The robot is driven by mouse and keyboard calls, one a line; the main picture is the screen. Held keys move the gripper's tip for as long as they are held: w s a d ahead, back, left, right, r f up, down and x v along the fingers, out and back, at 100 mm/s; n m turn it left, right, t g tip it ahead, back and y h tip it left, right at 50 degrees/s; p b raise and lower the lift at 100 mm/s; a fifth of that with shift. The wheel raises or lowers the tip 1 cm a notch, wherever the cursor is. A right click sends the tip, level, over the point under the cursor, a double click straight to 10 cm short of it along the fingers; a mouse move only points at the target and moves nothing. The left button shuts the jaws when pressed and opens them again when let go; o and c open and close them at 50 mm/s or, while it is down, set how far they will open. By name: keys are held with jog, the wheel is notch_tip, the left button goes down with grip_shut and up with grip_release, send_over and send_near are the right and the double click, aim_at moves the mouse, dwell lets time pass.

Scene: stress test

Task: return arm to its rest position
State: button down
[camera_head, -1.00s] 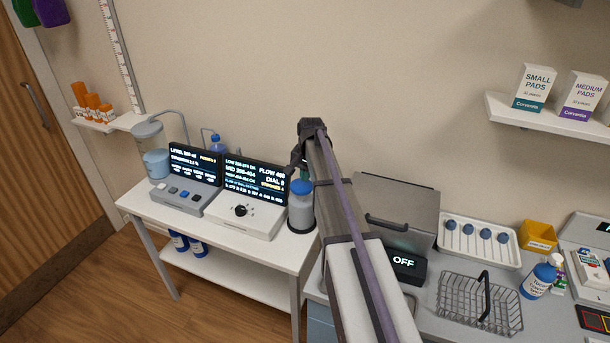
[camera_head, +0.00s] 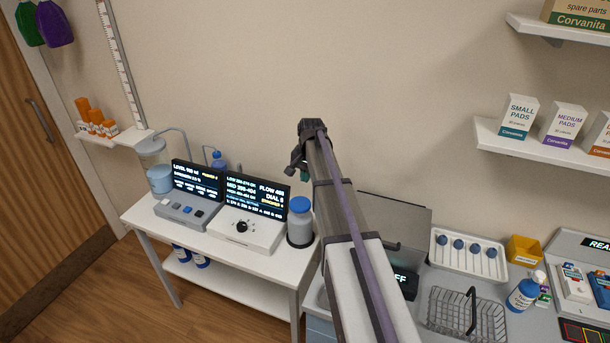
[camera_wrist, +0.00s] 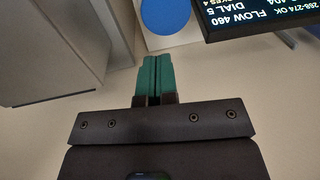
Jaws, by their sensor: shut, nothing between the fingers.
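My gripper shows in the wrist view (camera_wrist: 154,78) with its two green fingertips together and nothing between them. In the head view my arm reaches up from the bottom across the middle, and the gripper (camera_head: 304,174) is a small green tip at its far end, partly hidden by the arm. It is above and close to a grey bottle with a blue cap (camera_head: 300,222) in the picture; I cannot tell the exact distance. The blue cap also shows in the wrist view (camera_wrist: 166,14).
A white table (camera_head: 135,215) on the left bears a dial unit (camera_head: 247,232) and a keyed unit (camera_head: 188,207) with screens. On the right are a grey lidded box (camera_head: 405,222), a wire basket (camera_head: 466,315) and a white tray (camera_head: 468,262). A shelf (camera_head: 540,148) holds boxes.

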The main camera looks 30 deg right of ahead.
jog(key=s+a+f+n+b, duration=0.2)
jog(key=s+a+n, duration=0.1)
jog(key=s+a, duration=0.4)
jog(key=s+a+f+n+b, duration=0.2)
jog(key=s+a+n, duration=0.1)
jog(key=s+a, duration=0.4)
jog(key=s+a+f+n+g+b, duration=0.1)
jog(key=s+a+f+n+b, duration=0.2)
jog(key=s+a, duration=0.4)
jog(key=s, duration=0.5)
jog(key=shift+s+n+h, duration=0.2)
jog(key=shift+n+h, duration=0.1)
jog(key=shift+f, duration=0.1)
